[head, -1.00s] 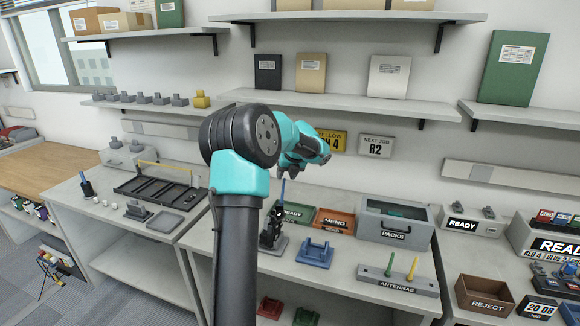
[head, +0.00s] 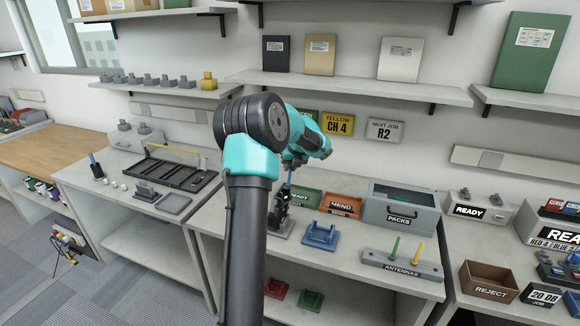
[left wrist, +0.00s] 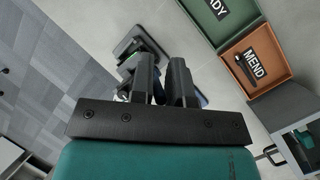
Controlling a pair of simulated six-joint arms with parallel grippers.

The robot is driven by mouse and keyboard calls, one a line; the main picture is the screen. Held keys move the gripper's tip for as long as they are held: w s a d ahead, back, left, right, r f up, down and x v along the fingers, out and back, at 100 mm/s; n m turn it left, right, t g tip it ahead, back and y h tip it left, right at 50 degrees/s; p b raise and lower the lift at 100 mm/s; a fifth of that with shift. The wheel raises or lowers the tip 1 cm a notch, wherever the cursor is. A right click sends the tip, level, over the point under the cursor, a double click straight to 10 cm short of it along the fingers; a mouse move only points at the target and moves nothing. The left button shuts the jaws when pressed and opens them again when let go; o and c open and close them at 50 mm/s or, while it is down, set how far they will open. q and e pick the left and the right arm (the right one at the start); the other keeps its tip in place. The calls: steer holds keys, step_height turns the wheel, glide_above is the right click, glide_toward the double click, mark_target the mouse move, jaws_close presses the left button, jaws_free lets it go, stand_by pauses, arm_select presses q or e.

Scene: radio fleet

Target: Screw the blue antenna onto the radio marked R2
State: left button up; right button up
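My left gripper (head: 291,162) hangs over the bench, fingers pointing down, and appears shut on the top of the blue antenna (head: 289,178). The antenna stands nearly upright above a dark radio (head: 281,205), which sits in a grey stand. Whether the antenna's foot touches the radio I cannot tell. The radio's own marking is not readable. A wall sign (head: 383,130) reads NEXT JOB R2. My right gripper is not in view.
An ANTENNAS rack (head: 403,267) holds a green and a yellow antenna. An empty blue cradle (head: 320,236) stands beside the radio. Behind are a green READY tray (head: 306,200), an orange MEND tray (head: 341,205) and a grey PACKS box (head: 401,209). The front bench strip is clear.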

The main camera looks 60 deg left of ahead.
arm_select(q)
jaws_close()
steer(key=shift+w+d+m+t+h, duration=0.1)
steer(key=shift+m+t+h, duration=0.35)
steer(key=shift+m, duration=0.6)
steer(key=shift+w+m+t+h, duration=0.1)
steer(key=shift+m+t+h, duration=0.15)
steer(key=shift+m+t, duration=0.6)
steer(key=o, duration=0.5)
jaws_free()
steer(key=v, duration=1.7)
steer(key=shift+w+r, duration=0.2)
steer(key=shift+w, duration=0.05)
